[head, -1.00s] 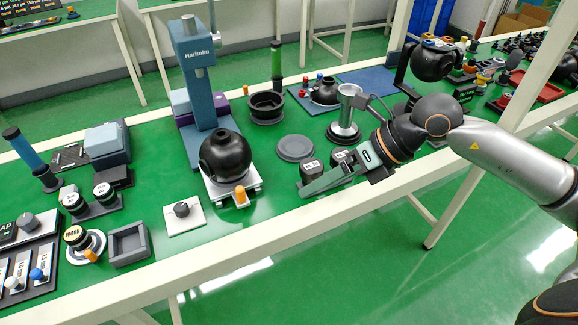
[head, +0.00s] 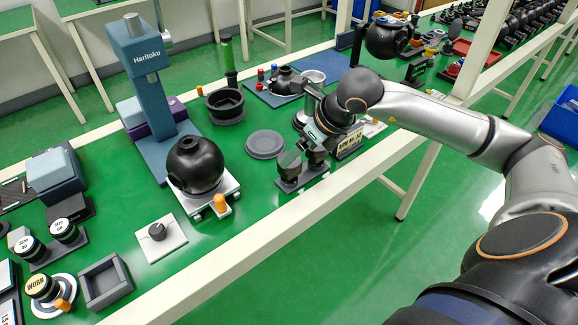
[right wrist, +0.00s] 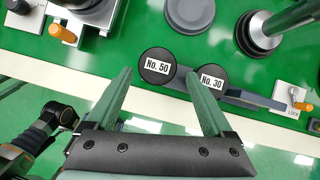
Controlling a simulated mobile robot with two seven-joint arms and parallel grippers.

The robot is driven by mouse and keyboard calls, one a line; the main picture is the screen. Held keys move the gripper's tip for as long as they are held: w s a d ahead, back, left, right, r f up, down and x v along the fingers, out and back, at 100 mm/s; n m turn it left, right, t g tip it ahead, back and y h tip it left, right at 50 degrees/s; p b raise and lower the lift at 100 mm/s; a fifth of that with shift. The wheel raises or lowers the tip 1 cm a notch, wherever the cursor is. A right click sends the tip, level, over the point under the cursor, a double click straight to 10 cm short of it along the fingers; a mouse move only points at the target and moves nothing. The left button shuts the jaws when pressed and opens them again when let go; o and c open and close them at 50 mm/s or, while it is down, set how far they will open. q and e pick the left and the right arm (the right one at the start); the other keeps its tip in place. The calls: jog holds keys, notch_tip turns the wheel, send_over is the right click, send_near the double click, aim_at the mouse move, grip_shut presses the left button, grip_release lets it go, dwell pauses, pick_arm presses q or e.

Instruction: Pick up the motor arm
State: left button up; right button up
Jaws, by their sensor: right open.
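I cannot tell for sure which part is the motor arm. A black rounded, arm-like part (head: 388,38) sits on a dark stand at the far side of the bench. My right gripper (head: 302,150) is open over a dark holder at the bench's front edge. In the right wrist view its two green fingers (right wrist: 156,78) point toward two black capped pieces, "No. 50" (right wrist: 157,65) and "No. 30" (right wrist: 211,78). The "No. 50" cap shows between the fingertips; the right finger partly overlaps "No. 30". Nothing is gripped. My left gripper is not in view.
A grey disc (head: 265,144) lies near the gripper, beside a metal cylinder stand (head: 312,100). A black ring (head: 225,104) sits behind. Green bench shows between them.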

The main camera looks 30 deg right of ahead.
aim_at(289, 171)
jog(key=x, duration=0.5)
jog(key=shift+a+f, duration=0.2)
jog(key=shift+f, duration=0.1)
jog(key=shift+r, duration=0.1)
jog(key=c, duration=1.3)
